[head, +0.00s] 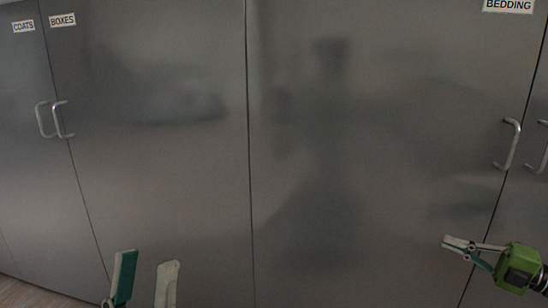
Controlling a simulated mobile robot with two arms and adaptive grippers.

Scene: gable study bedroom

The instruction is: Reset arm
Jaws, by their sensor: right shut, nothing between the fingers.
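My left gripper (146,272) shows at the bottom left, its two fingers pointing up and spread apart with nothing between them. The rest of that arm is below the picture. My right gripper (458,243) comes in from the right edge, pointing left, its fingers shut and empty. Its green body shows behind the fingers. Both grippers appear in front of the grey cabinet doors; I cannot tell how far from them.
Tall grey metal doors (150,170) fill the view, all closed. Labels read COATS (23,26), BOXES (62,20) and BEDDING (508,6). Bar handles stand out at left (59,119) and right (511,145). A strip of wooden floor (40,293) shows at the bottom left.

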